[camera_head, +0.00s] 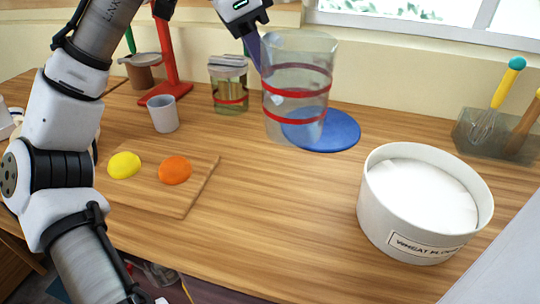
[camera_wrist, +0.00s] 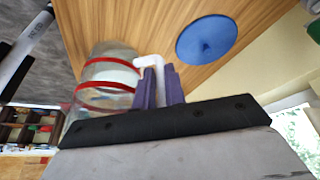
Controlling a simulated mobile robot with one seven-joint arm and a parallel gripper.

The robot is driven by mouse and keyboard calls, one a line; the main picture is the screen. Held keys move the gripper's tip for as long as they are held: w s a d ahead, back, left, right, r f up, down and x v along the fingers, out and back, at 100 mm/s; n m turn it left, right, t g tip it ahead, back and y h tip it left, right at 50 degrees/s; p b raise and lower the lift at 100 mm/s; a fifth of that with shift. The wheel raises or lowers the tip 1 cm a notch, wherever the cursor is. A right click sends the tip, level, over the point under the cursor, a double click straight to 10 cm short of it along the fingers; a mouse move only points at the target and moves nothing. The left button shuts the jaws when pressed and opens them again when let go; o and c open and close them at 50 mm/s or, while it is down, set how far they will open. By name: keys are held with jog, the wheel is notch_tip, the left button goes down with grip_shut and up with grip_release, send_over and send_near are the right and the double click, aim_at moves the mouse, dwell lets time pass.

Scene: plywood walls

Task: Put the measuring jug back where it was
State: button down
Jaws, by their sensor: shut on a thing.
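The measuring jug (camera_head: 297,95) is clear with red bands and appears upright in the head view, in front of the blue disc (camera_head: 340,131). My gripper (camera_head: 262,62) is at its left side, with a purple finger against the jug. In the wrist view, the jug (camera_wrist: 100,88) is at the left, and its white handle (camera_wrist: 150,62) passes between the purple fingers of my gripper (camera_wrist: 158,88), which are shut on it. The blue disc (camera_wrist: 206,40) lies on the wood apart from the jug there. I cannot tell exactly how high the jug is above the counter.
A wheat flour tub (camera_head: 424,205) stands at the right. A lidded glass jar (camera_head: 229,86) and a grey cup (camera_head: 163,114) are left of the jug. A board (camera_head: 190,192) holds yellow and orange pieces. A utensil holder (camera_head: 490,136) is at the far right. The middle counter is clear.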

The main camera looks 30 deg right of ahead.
notch_tip(320, 180, down, 16)
jog(key=shift+f+b, duration=0.25)
jog(key=shift+b, duration=0.35)
jog(key=c, duration=1.5)
grip_release()
jog(key=shift+f, duration=0.15)
jog(key=shift+o, duration=0.2)
jog(key=v, duration=1.2)
jog(key=shift+p, duration=0.35)
jog(key=shift+w, duration=0.1)
